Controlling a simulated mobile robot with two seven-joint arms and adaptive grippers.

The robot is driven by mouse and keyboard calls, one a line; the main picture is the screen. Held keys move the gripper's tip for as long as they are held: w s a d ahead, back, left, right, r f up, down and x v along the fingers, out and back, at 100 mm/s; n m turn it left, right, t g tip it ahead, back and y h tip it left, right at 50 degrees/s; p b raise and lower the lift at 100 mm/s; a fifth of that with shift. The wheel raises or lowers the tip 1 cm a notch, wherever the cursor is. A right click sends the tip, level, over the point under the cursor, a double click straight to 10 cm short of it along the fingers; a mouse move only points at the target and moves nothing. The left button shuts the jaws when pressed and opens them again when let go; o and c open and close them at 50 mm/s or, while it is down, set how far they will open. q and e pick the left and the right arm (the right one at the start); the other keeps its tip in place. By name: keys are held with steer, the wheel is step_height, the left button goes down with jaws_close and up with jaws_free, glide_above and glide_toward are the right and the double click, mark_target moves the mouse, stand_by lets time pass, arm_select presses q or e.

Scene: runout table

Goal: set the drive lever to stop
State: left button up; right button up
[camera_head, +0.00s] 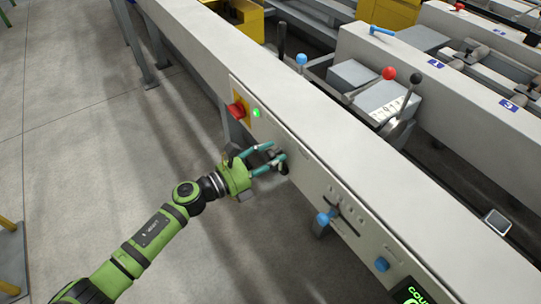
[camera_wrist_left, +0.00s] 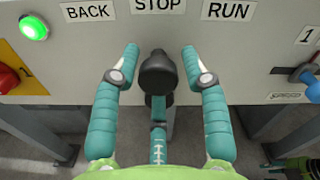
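The drive lever has a black knob (camera_wrist_left: 158,72) and shows in the left wrist view below the STOP label (camera_wrist_left: 158,4), between the BACK label (camera_wrist_left: 87,11) and the RUN label (camera_wrist_left: 227,10). My left gripper (camera_wrist_left: 160,54) is open, with one teal finger on each side of the knob and a visible gap on both sides. In the head view my left gripper (camera_head: 274,152) is at the front panel, and its fingers partly hide the dark lever (camera_head: 283,168). My right gripper is in neither view.
On the panel are a red knob (camera_head: 236,110) on a yellow plate, a lit green button (camera_head: 256,113), a blue-knobbed lever (camera_head: 324,218) and a blue button (camera_head: 382,264). Other levers stand behind the beam. The floor at left is mostly clear.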

arm_select(q)
steer(key=shift+r, duration=0.1)
steer(key=v, duration=1.2)
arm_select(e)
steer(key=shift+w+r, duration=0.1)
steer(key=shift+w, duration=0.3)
